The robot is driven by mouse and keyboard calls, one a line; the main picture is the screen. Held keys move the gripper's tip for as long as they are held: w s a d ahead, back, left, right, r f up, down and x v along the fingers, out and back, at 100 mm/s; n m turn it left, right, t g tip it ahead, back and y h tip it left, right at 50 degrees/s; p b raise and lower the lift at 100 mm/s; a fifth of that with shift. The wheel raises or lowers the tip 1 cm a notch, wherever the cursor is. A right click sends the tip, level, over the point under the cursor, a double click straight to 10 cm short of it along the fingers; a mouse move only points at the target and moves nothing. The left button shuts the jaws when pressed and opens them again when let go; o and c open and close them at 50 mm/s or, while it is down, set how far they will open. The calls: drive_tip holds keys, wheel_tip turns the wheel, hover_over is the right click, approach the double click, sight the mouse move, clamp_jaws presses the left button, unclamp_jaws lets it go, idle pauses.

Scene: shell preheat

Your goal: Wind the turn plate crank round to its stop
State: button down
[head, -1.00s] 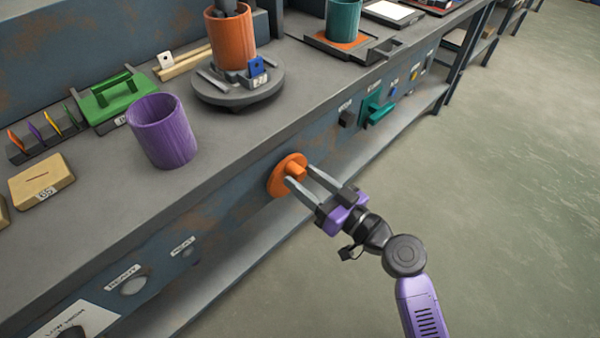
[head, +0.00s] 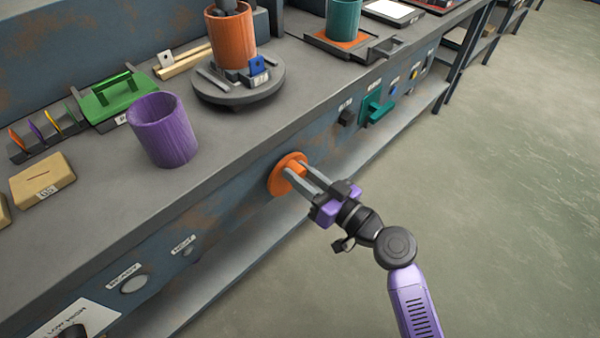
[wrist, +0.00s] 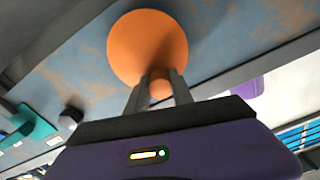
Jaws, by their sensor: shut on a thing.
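The turn plate crank is an orange disc (head: 277,181) with an orange grip on the blue bench front, and it also shows in the wrist view (wrist: 148,42). My gripper (head: 297,170) reaches it from the lower right. In the wrist view my gripper (wrist: 160,82) has its two fingers on either side of the orange grip (wrist: 160,88) and is shut on it. The grey round turn plate (head: 238,92) is on the bench top above, carrying an orange cup (head: 231,42) and a blue tag (head: 257,66).
A purple cup (head: 163,130) stands on the bench top left of the turn plate. A teal handle (head: 376,110) and a dark knob (head: 346,117) stick out of the bench front to the right. The floor (head: 500,200) right of the bench is clear.

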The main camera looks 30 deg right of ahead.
drive_tip(key=shift+d+m, duration=0.1)
drive_tip(key=shift+m, duration=0.3)
drive_tip(key=m, duration=0.2)
drive_tip(key=d+m, duration=0.1)
drive_tip(key=shift+w+d+f+m+b, duration=0.1)
drive_tip(key=shift+w+f+m+b, duration=0.1)
drive_tip(key=shift+m+b, duration=0.2)
drive_tip(key=shift+w+d+f+m+p, duration=0.15)
drive_tip(key=shift+d+f+m, duration=0.35)
drive_tip(key=shift+m, duration=1.75)
drive_tip(key=shift+w+d+f+m+p, duration=0.1)
drive_tip(key=shift+d+f+m+p, duration=0.4)
drive_tip(key=shift+m, duration=1.7)
drive_tip(key=shift+w+d+f+m, duration=0.15)
drive_tip(key=shift+f+m, duration=0.6)
drive_tip(key=shift+m, duration=1.5)
drive_tip(key=c, duration=1.1)
unclamp_jaws()
